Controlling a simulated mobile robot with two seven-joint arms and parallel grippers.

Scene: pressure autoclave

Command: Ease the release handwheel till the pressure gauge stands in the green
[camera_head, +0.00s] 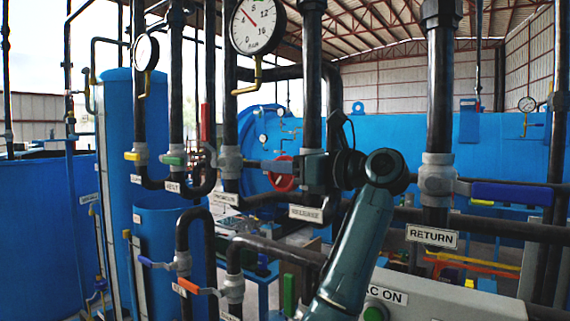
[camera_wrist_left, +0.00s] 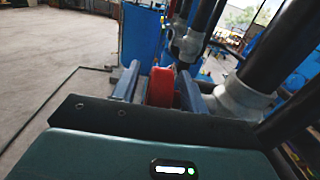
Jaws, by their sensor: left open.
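The red handwheel (camera_head: 283,183) is on the dark pipework in the middle of the head view, partly hidden by my gripper. My left gripper (camera_head: 277,167) reaches it from the right. In the left wrist view the red handwheel (camera_wrist_left: 160,86) shows between the two fingers of my left gripper (camera_wrist_left: 159,88), which are open on either side of it. Whether they touch it cannot be told. The large white pressure gauge (camera_head: 257,24) is above, partly cut off by the top edge. Its needle and any green band are too small to read surely. My right gripper is not in view.
Dark vertical pipes (camera_head: 312,90) stand close around the handwheel. A blue-handled valve (camera_head: 505,193) is at the right above a RETURN plate (camera_head: 432,236). Orange (camera_head: 188,286) and blue (camera_head: 150,262) levers are lower left. A grey box (camera_head: 450,296) is lower right.

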